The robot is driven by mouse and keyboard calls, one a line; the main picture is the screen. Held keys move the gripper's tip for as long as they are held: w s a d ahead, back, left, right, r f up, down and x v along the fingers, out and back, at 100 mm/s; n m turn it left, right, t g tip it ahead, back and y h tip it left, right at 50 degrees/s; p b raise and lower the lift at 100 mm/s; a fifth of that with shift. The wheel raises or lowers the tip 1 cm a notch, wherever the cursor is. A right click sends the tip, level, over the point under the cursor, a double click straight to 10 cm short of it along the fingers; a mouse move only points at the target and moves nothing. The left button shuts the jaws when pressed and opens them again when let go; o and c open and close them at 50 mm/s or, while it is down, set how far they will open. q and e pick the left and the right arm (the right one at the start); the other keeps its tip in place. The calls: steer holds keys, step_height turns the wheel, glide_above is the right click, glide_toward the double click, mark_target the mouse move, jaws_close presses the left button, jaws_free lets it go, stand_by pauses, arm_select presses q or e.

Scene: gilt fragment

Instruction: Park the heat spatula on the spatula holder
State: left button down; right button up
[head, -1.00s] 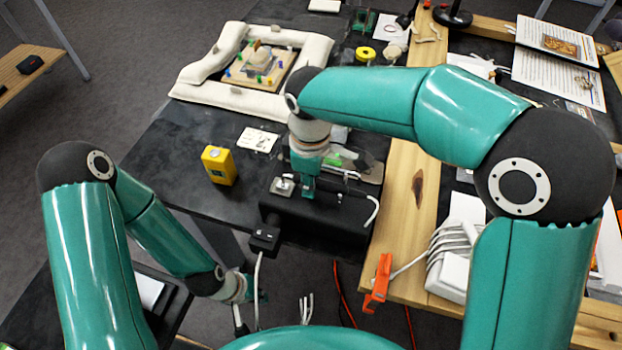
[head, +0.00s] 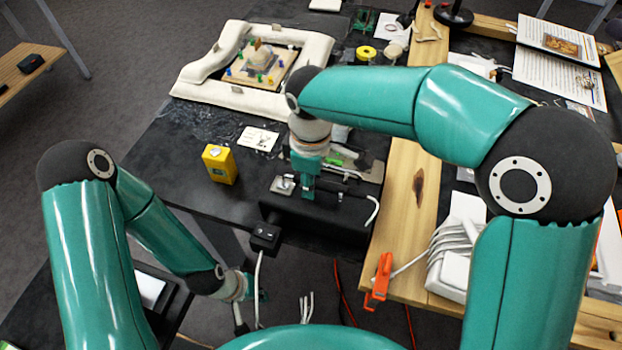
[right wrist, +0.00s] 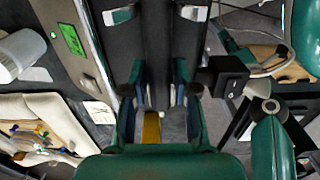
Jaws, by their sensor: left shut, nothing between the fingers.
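My right gripper (head: 308,190) points down over a long black block (head: 330,222) near the table's front edge. In the right wrist view my right gripper (right wrist: 160,85) has its two fingers apart with a dark strip between them. I cannot tell whether that strip is held or is the block below. A small metal bracket (head: 283,186) is just left of the right gripper in the head view. My left gripper (head: 255,288) is shut and empty, low in front of the table. I cannot clearly make out the heat spatula or its holder.
A yellow box (head: 219,164) and a white card (head: 258,139) lie left of the right gripper. A black switch box (head: 266,237) with a cable is at the block's front left. A white padded frame (head: 255,100) is behind. An orange clamp (head: 378,282) is on the wooden edge.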

steer(key=o, duration=0.6)
steer(key=shift+c, duration=0.2)
steer(key=shift+r+p, duration=3)
steer(key=shift+r, duration=0.55)
steer(key=shift+f, duration=0.1)
